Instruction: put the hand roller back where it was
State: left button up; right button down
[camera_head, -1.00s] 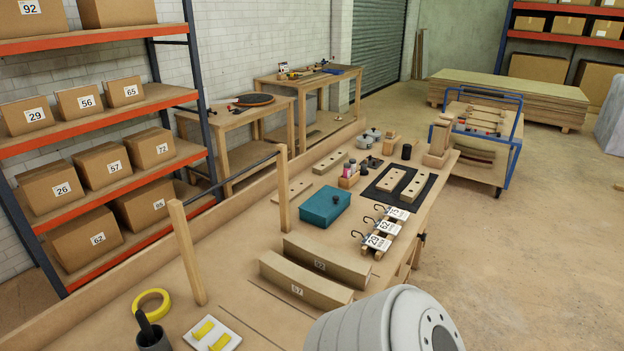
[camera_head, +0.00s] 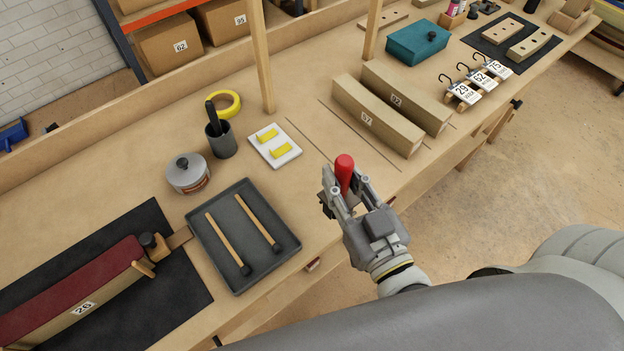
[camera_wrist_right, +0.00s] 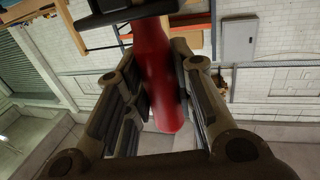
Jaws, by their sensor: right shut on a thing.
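My right gripper (camera_head: 345,200) is shut on the red handle of the hand roller (camera_head: 345,170), above the front part of the workbench, to the right of the dark tray. The red handle (camera_wrist_right: 158,75) fills the space between the fingers in the right wrist view, with a dark part at its top edge. The roller's other end is mostly hidden by the fingers in the head view. My left gripper is not in view.
A dark tray (camera_head: 285,272) holds two wooden-handled tools. A tin (camera_head: 187,174), a dark cup (camera_head: 221,140), yellow tape (camera_head: 236,103) and a white plate (camera_head: 291,152) with yellow blocks stand behind. Curved blocks (camera_head: 378,118) lie to the right. A red-topped curved piece (camera_head: 70,285) lies on a black mat.

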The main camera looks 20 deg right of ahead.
jog(key=w+a+f, duration=0.2)
jog(key=w+f, duration=0.8)
jog(key=f, duration=0.1)
jog(key=shift+w+a+f+p, duration=0.15)
jog(key=shift+w+f+p, duration=0.15)
jog(key=shift+p, duration=0.1)
